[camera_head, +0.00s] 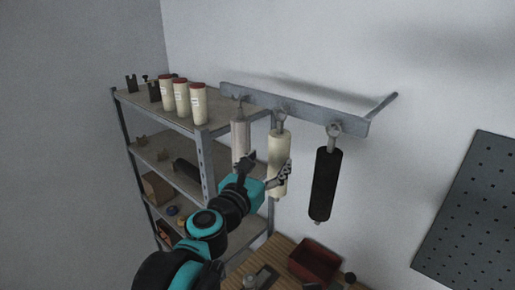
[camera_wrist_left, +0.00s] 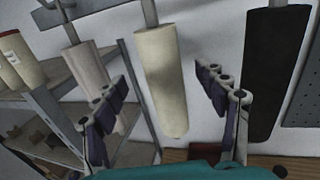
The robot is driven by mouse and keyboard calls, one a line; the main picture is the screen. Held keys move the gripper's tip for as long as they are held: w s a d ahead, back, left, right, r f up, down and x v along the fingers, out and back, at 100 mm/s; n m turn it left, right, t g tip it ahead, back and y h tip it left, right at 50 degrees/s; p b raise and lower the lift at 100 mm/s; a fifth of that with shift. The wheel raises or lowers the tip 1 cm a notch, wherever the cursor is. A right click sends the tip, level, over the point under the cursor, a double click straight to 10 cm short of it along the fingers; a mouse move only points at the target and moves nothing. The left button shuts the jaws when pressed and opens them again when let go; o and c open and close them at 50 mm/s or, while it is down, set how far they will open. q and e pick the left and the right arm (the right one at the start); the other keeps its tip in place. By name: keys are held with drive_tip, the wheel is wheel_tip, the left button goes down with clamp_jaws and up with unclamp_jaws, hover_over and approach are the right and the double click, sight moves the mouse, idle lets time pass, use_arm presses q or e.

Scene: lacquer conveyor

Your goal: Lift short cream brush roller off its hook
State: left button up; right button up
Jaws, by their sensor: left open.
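The short cream brush roller (camera_head: 278,148) hangs upright from the middle hook of a grey wall rail (camera_head: 305,113). In the left wrist view the cream roller (camera_wrist_left: 160,65) shows between the two fingers, its lower end free. My left gripper (camera_head: 267,170) is open and empty at the height of the roller's lower half. In the head view one finger overlaps the roller's lower right side. The wrist view shows gaps on both sides of the roller to the fingers (camera_wrist_left: 163,82); I cannot tell whether it is fully between them in depth. My right gripper is not in view.
A greyish roller (camera_head: 238,140) hangs close on the left and a black roller (camera_head: 323,185) on the right. A metal shelf (camera_head: 207,160) with red-capped cream cylinders (camera_head: 182,97) stands left. Below are a wooden bench (camera_head: 285,250) and a red bin (camera_head: 316,262).

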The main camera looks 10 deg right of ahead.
sight(274, 155)
use_arm(q)
drive_tip(key=shift+w+d, duration=0.3)
drive_tip(key=shift+d, duration=0.1)
drive_tip(key=p+x, duration=0.1)
drive_tip(key=x, duration=0.4)
drive_tip(key=shift+w+f, duration=0.1)
drive_tip(key=shift+w, duration=0.15)
drive_tip(key=shift+w+d, duration=0.3)
drive_tip(key=shift+d, duration=0.05)
drive_tip(key=c, duration=1.4)
drive_tip(key=o, duration=0.7)
drive_tip(key=c, duration=0.7)
